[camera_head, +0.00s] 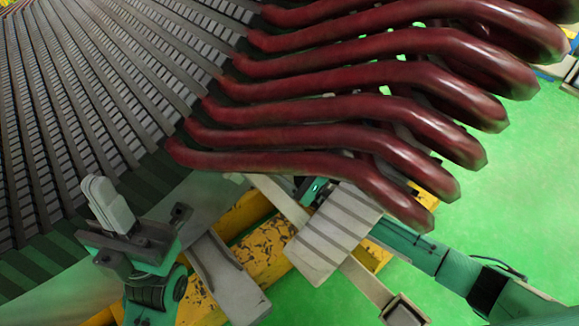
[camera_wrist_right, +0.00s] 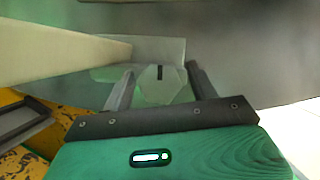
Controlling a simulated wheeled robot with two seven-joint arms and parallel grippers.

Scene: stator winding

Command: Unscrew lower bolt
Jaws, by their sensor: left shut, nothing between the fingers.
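A pale hexagonal bolt head (camera_wrist_right: 160,85) with a dark slot shows in the right wrist view, in front of a light grey bracket (camera_wrist_right: 172,49). My right gripper (camera_wrist_right: 160,72) has its two dark fingers apart, one on each side of the bolt head. A narrow gap seems to show at each side; contact is not clear. In the head view my right arm (camera_head: 412,250) comes in from the lower right, and its gripper is hidden behind a grey plate and the red coils. My left gripper (camera_head: 103,187) is shut and empty at the lower left, its pale fingers pointing up.
Dark red coil ends (camera_head: 330,137) reach out over the right side of the large stator (camera_head: 75,100). A ribbed grey plate (camera_head: 333,228) and a worn yellow beam (camera_head: 262,248) lie below them. A cream bar (camera_wrist_right: 55,58) runs close beside the right fingers. Green floor (camera_head: 510,200) is open at right.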

